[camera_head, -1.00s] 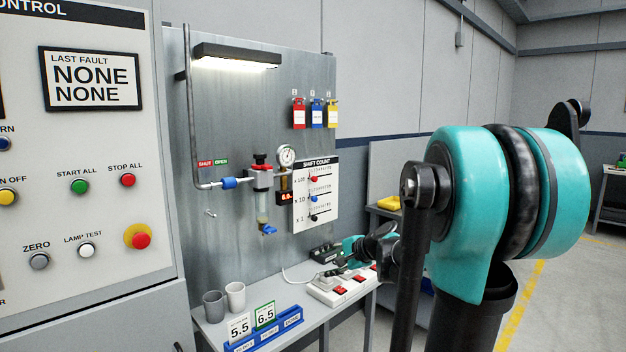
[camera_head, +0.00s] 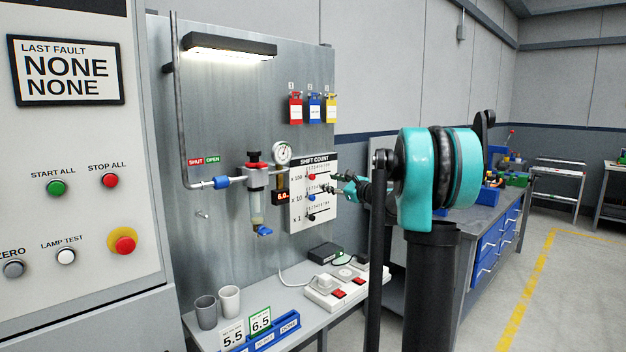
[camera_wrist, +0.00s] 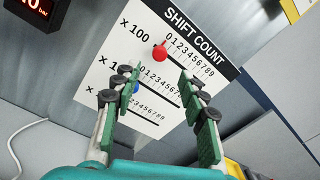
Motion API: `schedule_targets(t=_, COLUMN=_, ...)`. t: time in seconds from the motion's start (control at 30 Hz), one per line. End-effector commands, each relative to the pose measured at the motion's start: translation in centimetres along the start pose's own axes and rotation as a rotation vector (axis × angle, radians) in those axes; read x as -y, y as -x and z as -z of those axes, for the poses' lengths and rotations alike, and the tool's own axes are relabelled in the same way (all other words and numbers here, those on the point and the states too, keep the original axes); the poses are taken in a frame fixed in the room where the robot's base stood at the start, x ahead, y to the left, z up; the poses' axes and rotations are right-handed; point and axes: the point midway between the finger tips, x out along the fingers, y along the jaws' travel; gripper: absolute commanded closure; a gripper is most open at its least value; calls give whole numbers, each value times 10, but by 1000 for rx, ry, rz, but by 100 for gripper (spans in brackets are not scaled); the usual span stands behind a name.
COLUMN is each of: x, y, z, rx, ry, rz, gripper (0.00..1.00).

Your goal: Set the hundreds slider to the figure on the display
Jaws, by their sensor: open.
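The white SHIFT COUNT board (camera_head: 329,218) hangs on the grey panel, with rows x 100, x 10 and x 1. The red x 100 knob (camera_wrist: 159,53) sits near the 0 end of its scale; it also shows in the head view (camera_head: 312,177). The blue x 10 knob (camera_wrist: 135,88) is partly behind my left finger. The black x 1 knob (camera_head: 312,218) is hidden in the wrist view. My gripper (camera_wrist: 155,76) is open and empty in front of the board, its fingertips below the red knob in the picture. A small display (camera_head: 281,198) has lit red digits, seemingly 6.0; the wrist view cuts it off.
A pressure gauge (camera_head: 282,152) and a filter with pipe (camera_head: 255,182) stand left of the board. Red, blue and yellow tags (camera_head: 314,108) hang above. The shelf below holds a power strip (camera_head: 335,291), two cups (camera_head: 229,300) and a blue card tray (camera_head: 280,332).

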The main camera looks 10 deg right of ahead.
Motion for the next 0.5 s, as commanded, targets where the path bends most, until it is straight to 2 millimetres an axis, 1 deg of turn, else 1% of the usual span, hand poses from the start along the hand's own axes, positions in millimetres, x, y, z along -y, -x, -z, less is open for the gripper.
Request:
schedule_targets(t=0.03, x=-1, y=-12, z=0, rx=1, ry=0, rz=-3, gripper=57)
schedule_targets(t=0.3, x=-1, y=-63, z=0, rx=1, ry=1, rz=-3, gripper=57)
schedule_targets(t=0.4, x=-1, y=-79, z=0, rx=0, ry=1, rz=-2, gripper=57)
schedule_targets(t=0.5, x=-1, y=-90, z=0, rx=0, ry=1, rz=-2, gripper=57)
